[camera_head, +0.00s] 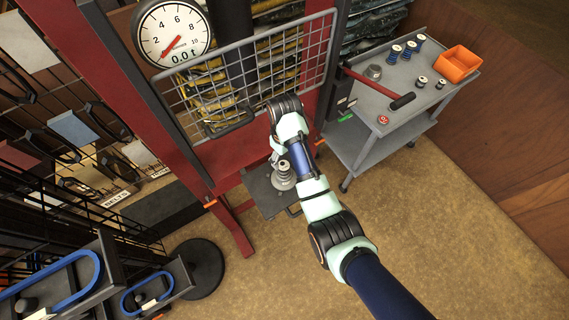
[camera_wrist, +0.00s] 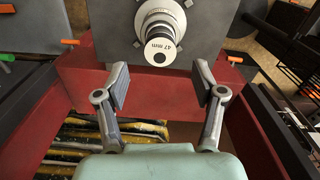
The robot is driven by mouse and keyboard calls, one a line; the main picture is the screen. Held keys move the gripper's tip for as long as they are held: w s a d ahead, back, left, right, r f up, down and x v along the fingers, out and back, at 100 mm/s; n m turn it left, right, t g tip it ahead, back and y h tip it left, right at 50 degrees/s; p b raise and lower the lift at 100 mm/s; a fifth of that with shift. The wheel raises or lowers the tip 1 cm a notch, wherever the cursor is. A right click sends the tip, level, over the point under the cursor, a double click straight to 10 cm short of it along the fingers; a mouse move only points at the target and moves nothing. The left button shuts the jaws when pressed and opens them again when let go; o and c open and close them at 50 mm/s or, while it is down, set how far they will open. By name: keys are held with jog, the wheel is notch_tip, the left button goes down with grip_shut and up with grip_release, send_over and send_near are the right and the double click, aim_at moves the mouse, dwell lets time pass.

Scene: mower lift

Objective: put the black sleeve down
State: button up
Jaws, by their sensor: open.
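My gripper (camera_wrist: 161,80) is open in the wrist view, its two fingers spread wide with nothing between the pads. Just beyond the fingertips is a stepped silver stack (camera_wrist: 160,22) with a white end face marked "47 mm" and a dark round centre. The stack stands on a grey plate (camera_wrist: 95,45) and is apart from both fingers. I cannot tell whether a black sleeve is part of this stack.
A grey cart (camera_head: 385,115) at the right holds blue and dark spools (camera_head: 410,48), an orange bin (camera_head: 457,64) and a black-handled bar (camera_head: 385,90). A mesh guard (camera_head: 250,75) and red press frame (camera_head: 160,110) stand close around my arm. Racks fill the left.

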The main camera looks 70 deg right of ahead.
aim_at(285, 166)
notch_tip(285, 166, up, 4)
jog(key=shift+r+p, duration=0.2)
jog(key=shift+p, duration=0.2)
jog(key=w+a+r+n+t+h, duration=0.1)
jog(key=w+a+r+n+t, duration=0.15)
jog(key=w+a, duration=0.5)
jog(key=w+a+r+n+t+h, duration=0.1)
jog(key=w+a+r+t+h, duration=0.3)
jog(key=a, duration=0.7)
jog(key=a+r+t+y, duration=0.1)
jog(key=a+r+t, duration=0.1)
jog(key=a+r, duration=0.2)
jog(key=s+a+r+n+t+y, duration=0.1)
jog(key=a+r, duration=0.3)
jog(key=a, duration=0.6)
jog(key=s+a+r+n+t+y, duration=0.1)
jog(key=a+r+t+y, duration=0.2)
jog(key=a, duration=0.4)
jog(key=shift+s+a+r, duration=0.15)
jog(key=shift+r, duration=0.4)
